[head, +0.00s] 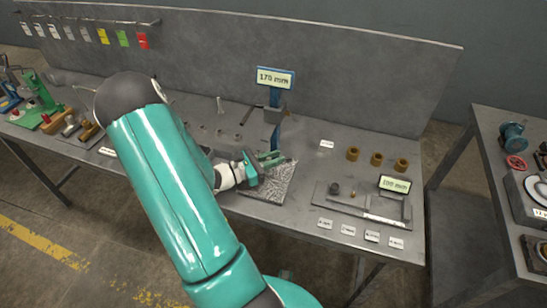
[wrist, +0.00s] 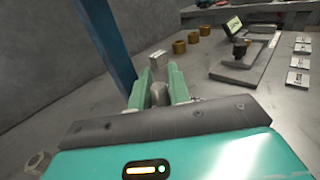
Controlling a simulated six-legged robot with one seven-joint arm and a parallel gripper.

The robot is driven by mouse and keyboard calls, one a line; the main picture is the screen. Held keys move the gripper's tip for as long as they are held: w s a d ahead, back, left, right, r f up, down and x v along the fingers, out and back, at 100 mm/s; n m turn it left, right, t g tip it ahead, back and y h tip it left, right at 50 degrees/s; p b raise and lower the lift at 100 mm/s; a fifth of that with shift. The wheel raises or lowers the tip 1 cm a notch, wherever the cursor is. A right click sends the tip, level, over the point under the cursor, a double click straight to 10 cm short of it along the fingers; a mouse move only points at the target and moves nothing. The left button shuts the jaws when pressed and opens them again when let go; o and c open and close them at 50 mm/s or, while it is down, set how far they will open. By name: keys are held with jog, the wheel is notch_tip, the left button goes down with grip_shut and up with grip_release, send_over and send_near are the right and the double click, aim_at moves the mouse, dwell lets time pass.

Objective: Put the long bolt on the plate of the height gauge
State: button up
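The height gauge (head: 275,97) has a blue column and a display reading 170 mm. Its blue column also shows at the left of the wrist view (wrist: 105,42). The speckled grey plate (head: 276,186) lies at the foot of the column. My gripper (head: 272,158) is low over the plate, in front of the column. In the wrist view its two green fingers (wrist: 158,88) stand either side of a grey metal piece, which looks like the long bolt (wrist: 160,94). The bolt's lower part is hidden, so I cannot tell whether it touches the plate.
Three brown rings (head: 376,159) stand to the right on the bench. A flat fixture (head: 345,203) with a display and several label cards lies nearer the front right. Small metal parts (head: 220,106) stand left of the gauge. A hex nut (wrist: 37,163) shows at the wrist view's lower left.

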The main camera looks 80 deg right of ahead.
jog(key=shift+r, duration=0.1)
jog(key=shift+w+r, duration=0.1)
jog(key=v, duration=1.1)
jog(key=shift+w+a, duration=0.3)
jog(key=shift+w+a+r+y, duration=0.25)
jog(key=shift+y, duration=0.05)
jog(key=w+a+r+m+t+y, duration=0.2)
jog(key=a+r+t, duration=0.4)
jog(key=a, duration=0.6)
jog(key=w+a+r+m+t+y, duration=0.3)
jog(key=w+a+r+t+y, duration=0.2)
jog(key=a, duration=0.8)
jog(key=w+a+r+m+t+y, duration=0.3)
jog(key=a+r+t, duration=0.5)
jog(key=a, duration=0.5)
notch_tip(320, 180, up, 3)
jog(key=shift+a+f+y, duration=0.2)
jog(key=shift+f+y, duration=0.05)
jog(key=shift+y, duration=0.25)
